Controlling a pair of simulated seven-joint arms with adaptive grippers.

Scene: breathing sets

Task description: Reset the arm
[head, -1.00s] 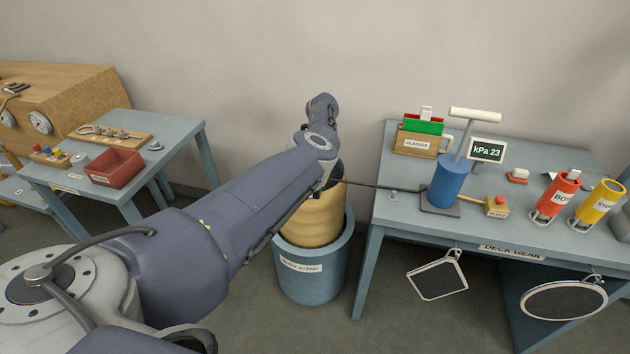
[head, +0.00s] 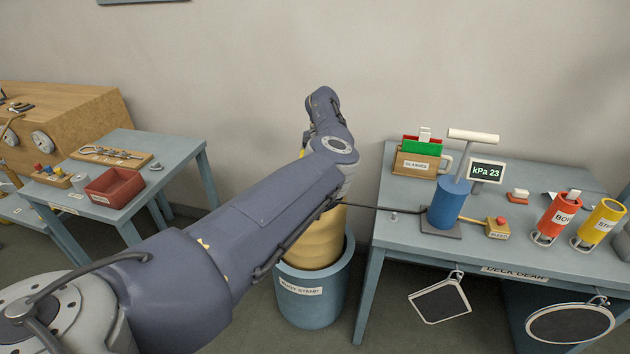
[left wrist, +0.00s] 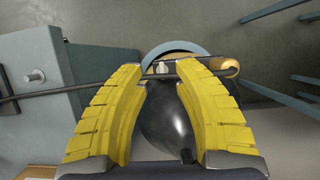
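A thin dark rod or hose crosses near the fingertips. My right gripper is not in view.
The right bench holds a blue pump (head: 448,205), a kPa 23 display (head: 487,172), a glasses box (head: 416,166) and orange and yellow cylinders. A dark hose (head: 385,209) runs from the pump toward the bellows. A red tray (head: 113,187) sits on the left table.

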